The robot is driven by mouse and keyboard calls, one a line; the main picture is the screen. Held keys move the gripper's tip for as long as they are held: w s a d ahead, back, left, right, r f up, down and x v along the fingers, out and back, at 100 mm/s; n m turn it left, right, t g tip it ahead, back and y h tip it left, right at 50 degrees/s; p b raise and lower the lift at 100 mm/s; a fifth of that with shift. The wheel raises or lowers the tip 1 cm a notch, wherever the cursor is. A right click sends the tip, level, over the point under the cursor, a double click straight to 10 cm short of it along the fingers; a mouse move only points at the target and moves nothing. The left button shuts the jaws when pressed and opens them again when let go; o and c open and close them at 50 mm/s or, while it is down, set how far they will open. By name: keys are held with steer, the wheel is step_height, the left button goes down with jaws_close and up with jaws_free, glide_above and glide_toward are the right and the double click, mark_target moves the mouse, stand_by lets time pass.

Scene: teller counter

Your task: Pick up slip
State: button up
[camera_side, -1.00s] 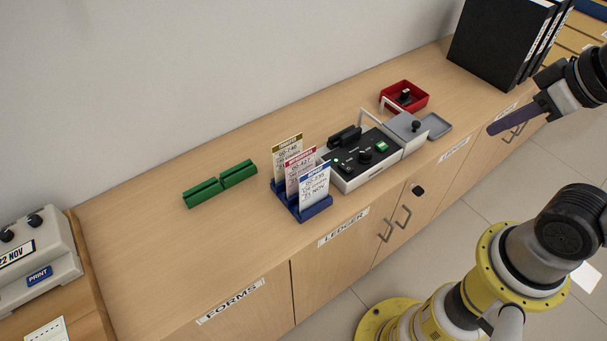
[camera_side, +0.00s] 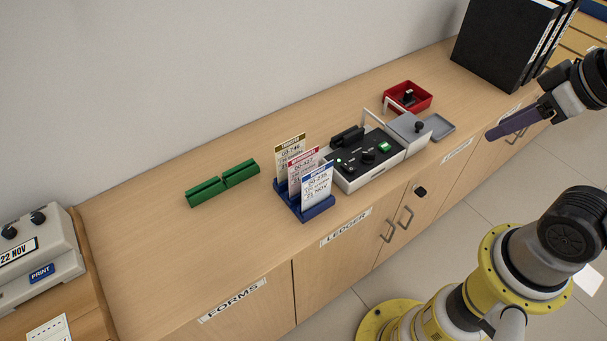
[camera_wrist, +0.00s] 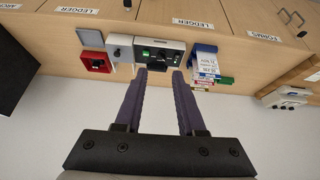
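Several printed slips stand in a blue rack (camera_side: 318,209) at the counter's middle. The front slip (camera_side: 317,186) has a blue header, the middle slip (camera_side: 299,161) a red one, and the back slip (camera_side: 289,149) an olive one. In the wrist view the slips (camera_wrist: 207,62) show at the right, small and partly overlapping. My gripper (camera_side: 492,135) is at the right in the side view, apart from the rack. In the wrist view my gripper (camera_wrist: 160,72) has its two purple fingers spread with nothing held between them.
A control box (camera_side: 368,158) with knobs stands right of the rack, beside a grey unit with a tray (camera_side: 438,127). A red tray (camera_side: 428,99) and black binders (camera_side: 500,40) are behind. Green holders (camera_side: 222,183) lie left; a printer (camera_side: 38,262) is far left. The front-left counter is clear.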

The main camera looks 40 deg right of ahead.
steer(key=w+a+r+n, duration=0.2)
steer(key=w+r+n, duration=0.5)
steer(key=w+n, duration=0.1)
steer(key=n+g, duration=0.6)
steer(key=n, duration=0.4)
glide_above(303, 171)
step_height(303, 171, down, 25)
step_height(303, 171, down, 5)
steer(key=shift+f, duration=0.7)
jaws_close()
